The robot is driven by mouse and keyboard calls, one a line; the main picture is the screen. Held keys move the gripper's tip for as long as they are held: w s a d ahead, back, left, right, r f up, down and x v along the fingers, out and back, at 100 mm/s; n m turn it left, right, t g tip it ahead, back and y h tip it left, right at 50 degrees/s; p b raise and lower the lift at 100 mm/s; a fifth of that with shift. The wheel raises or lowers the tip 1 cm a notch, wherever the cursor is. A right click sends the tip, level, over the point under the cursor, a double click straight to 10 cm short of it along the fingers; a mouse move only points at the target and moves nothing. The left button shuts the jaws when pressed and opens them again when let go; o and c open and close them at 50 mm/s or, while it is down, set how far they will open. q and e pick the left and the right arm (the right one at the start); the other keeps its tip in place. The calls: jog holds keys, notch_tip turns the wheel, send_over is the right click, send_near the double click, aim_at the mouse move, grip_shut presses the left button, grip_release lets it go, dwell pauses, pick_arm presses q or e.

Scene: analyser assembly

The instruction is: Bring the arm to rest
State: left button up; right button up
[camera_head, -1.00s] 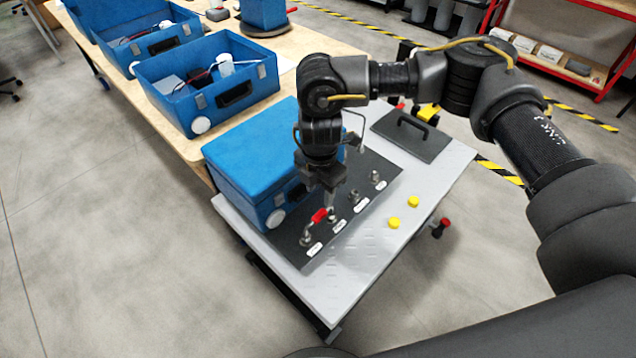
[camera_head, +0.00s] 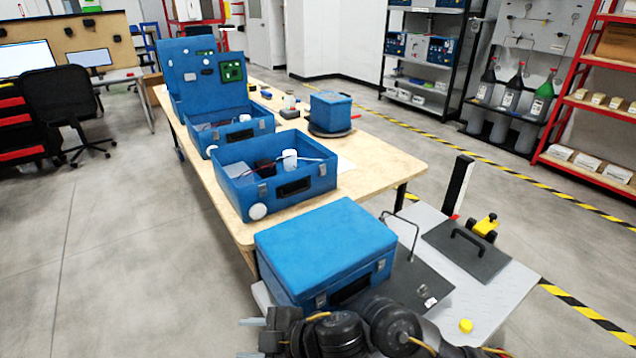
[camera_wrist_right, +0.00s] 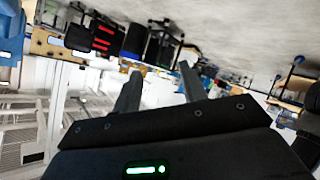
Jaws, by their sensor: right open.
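My right arm is folded low at the bottom of the head view. Its right gripper (camera_head: 248,338) points left, just in front of the closed blue case (camera_head: 325,245). In the right wrist view, the two fingers of this gripper (camera_wrist_right: 158,84) stand apart with nothing between them. From the head view I cannot tell whether the arm touches the case or the cart top. My left gripper is in neither view.
The grey cart top (camera_head: 505,297) holds a dark plate with a handle (camera_head: 466,250) and a yellow cap (camera_head: 466,326). The wooden table (camera_head: 385,170) behind carries open blue cases (camera_head: 275,212). Floor at the left (camera_head: 130,270) is clear.

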jog(key=w+d+f+m+t+h, duration=0.1)
jog(key=d+f+m+t+h, duration=0.2)
jog(key=d+m, duration=0.4)
jog(key=w+d+f+m+t+h, duration=0.1)
jog(key=d+f+m+t+h, duration=0.15)
jog(key=d+m, duration=0.45)
jog(key=s+d+f+m+g+h, duration=0.3)
jog(key=s+d+f, duration=0.2)
jog(key=s+d, duration=0.45)
jog(key=s+d+f+m+g+h, duration=0.25)
jog(key=s+d+f, duration=0.35)
jog(key=d, duration=0.7)
notch_tip(320, 180, down, 24)
jog(key=s+g, duration=0.1)
jog(key=s, duration=0.2)
jog(key=s+d+f+g, duration=0.1)
jog(key=s+d+f, duration=0.2)
jog(key=s+f, duration=1.3)
jog(key=shift+s+d+f+g+h, duration=0.15)
jog(key=shift+s+f+g+h, duration=0.15)
jog(key=shift+s+f+h, duration=0.15)
